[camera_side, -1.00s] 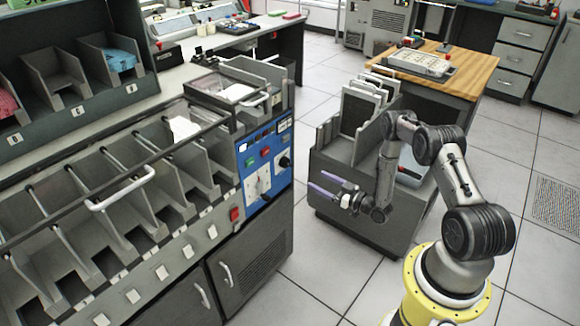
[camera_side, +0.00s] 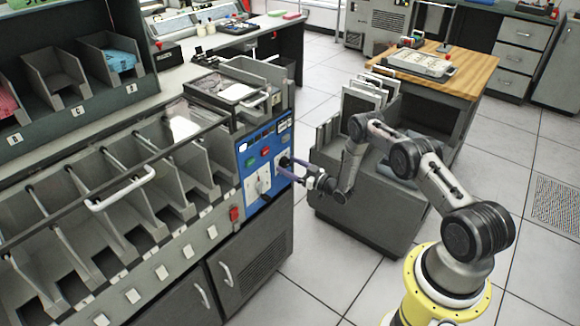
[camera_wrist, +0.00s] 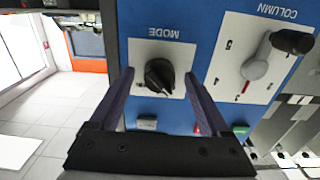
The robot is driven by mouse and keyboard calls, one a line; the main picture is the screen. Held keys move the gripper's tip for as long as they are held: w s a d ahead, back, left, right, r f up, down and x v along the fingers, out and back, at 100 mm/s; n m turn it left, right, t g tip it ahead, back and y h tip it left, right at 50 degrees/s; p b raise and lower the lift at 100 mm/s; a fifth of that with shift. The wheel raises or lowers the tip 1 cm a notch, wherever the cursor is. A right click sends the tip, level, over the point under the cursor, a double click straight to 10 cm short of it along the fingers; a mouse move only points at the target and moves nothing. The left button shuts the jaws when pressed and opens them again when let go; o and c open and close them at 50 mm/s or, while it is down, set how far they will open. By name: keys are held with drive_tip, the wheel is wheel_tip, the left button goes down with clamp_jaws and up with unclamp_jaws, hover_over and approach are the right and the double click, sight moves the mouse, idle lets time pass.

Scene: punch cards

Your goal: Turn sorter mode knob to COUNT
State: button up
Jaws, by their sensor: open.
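The sorter's blue control panel (camera_side: 250,148) is at the right end of the sorter in the side view. In the wrist view the black mode knob (camera_wrist: 159,76) sits on a white plate marked MODE, upside down in the picture. My gripper (camera_wrist: 158,85) is open, with one finger on each side of the knob. No contact with the knob can be made out. In the side view my gripper (camera_side: 286,170) is close to the panel's right part and partly hides the knob. The knob's setting labels are too small to read.
A column selector with a lever (camera_wrist: 268,62) is beside the mode plate. A green button (camera_wrist: 240,130) and a grey button (camera_wrist: 147,122) are near the fingers. A glass-topped row of sorter bins (camera_side: 110,200) extends left. A grey card cart (camera_side: 345,205) stands behind my arm.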

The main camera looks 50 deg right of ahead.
drive_tip(key=shift+w, duration=0.1)
clamp_jaws()
idle(0.4)
drive_tip(key=shift+m, duration=0.3)
drive_tip(key=shift+a+m, duration=0.1)
drive_tip(key=shift+m, duration=8.5)
drive_tip(key=shift+r, duration=0.1)
